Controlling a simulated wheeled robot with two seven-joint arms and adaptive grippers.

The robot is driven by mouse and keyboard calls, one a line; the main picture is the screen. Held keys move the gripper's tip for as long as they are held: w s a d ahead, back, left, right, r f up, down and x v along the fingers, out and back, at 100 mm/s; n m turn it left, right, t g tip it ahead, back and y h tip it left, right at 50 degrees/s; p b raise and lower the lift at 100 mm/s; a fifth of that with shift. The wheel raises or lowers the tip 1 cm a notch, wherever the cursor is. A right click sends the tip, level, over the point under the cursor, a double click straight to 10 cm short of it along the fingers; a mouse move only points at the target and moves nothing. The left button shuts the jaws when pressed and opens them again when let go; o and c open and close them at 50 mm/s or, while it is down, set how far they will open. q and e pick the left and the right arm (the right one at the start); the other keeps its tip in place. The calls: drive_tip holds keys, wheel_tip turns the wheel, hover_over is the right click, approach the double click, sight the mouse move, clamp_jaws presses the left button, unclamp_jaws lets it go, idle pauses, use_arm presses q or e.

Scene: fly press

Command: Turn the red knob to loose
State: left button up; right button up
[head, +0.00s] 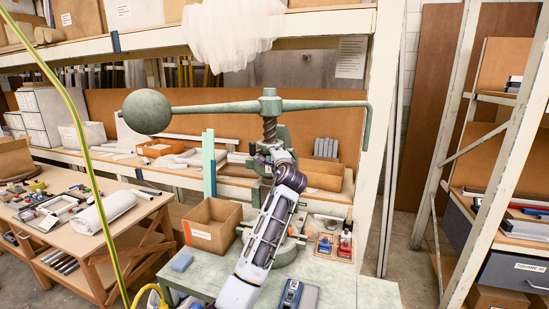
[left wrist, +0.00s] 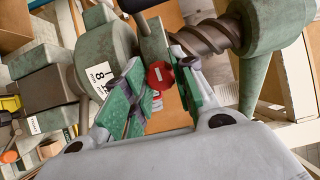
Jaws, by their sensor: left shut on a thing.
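The red knob (left wrist: 159,74) shows in the left wrist view, on the green fly press beside its thick screw (left wrist: 210,38). My left gripper (left wrist: 157,66) has its green-padded fingers on both sides of the knob and is shut on it. A small white mark shows on the knob's face. In the head view the green fly press (head: 269,105) stands on the bench, with its long arm and ball weight (head: 147,111) reaching left. My left arm comes up from below to the press; it hides the knob there. My right gripper is not in view.
An open cardboard box (head: 212,226) and a blue block (head: 182,262) sit left of the press. Small red and blue items (head: 345,244) stand to its right. A blue device (head: 297,294) lies at the front. A side table (head: 108,235) holds parts and tools.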

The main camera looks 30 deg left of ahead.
use_arm(q)
drive_tip(key=shift+f, duration=0.1)
idle(0.4)
drive_tip(key=o, duration=1)
drive_tip(key=shift+o, duration=0.2)
drive_tip(key=v, duration=1.2)
